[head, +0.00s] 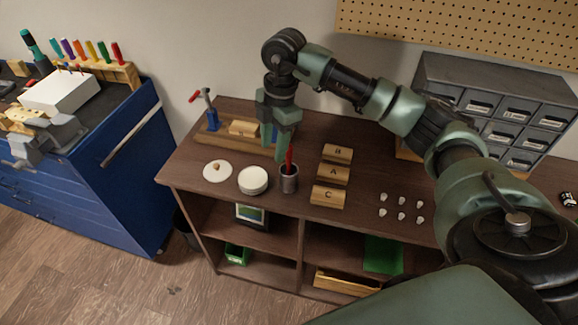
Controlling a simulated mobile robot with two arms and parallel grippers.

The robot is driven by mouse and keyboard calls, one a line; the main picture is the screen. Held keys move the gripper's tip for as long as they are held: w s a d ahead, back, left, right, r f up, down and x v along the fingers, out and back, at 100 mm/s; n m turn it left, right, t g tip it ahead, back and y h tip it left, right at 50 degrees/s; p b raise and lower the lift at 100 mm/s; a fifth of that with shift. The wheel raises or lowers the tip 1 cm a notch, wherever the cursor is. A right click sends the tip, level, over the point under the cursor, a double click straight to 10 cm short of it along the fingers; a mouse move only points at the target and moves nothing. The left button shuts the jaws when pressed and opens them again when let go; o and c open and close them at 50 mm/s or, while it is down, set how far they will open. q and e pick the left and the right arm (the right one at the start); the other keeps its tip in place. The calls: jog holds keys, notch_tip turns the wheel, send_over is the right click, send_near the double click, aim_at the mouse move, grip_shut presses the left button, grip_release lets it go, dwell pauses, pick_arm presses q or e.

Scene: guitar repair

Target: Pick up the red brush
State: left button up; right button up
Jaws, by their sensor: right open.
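The red brush (289,158) stands upright in a small grey cup (289,182) near the front edge of the brown workbench (236,189). Only its red upper part shows; its lower end is hidden in the cup. My right gripper (276,149) points down, open, just to the left of and behind the brush in the picture. Nothing shows between its fingers, and I cannot tell whether a finger touches the brush. My left gripper is not in view.
A round white tin (253,180) and a white disc (217,172) lie left of the cup. Wooden blocks marked B (337,153), A (333,175) and C (328,196) lie to its right.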

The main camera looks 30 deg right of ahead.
aim_at(289, 166)
jog(key=shift+m+h, duration=0.7)
jog(key=shift+h, duration=0.1)
jog(key=d, duration=0.2)
jog(key=d+r, duration=0.1)
jog(key=d, duration=0.1)
jog(key=shift+s+r, duration=0.1)
jog(key=shift+s, duration=0.15)
jog(key=shift+d+f, duration=0.1)
jog(key=shift+f, duration=0.3)
notch_tip(289, 166, down, 6)
jog(key=p, duration=0.3)
jog(key=shift+s+f, duration=0.1)
jog(key=shift+f, duration=0.35)
grip_shut()
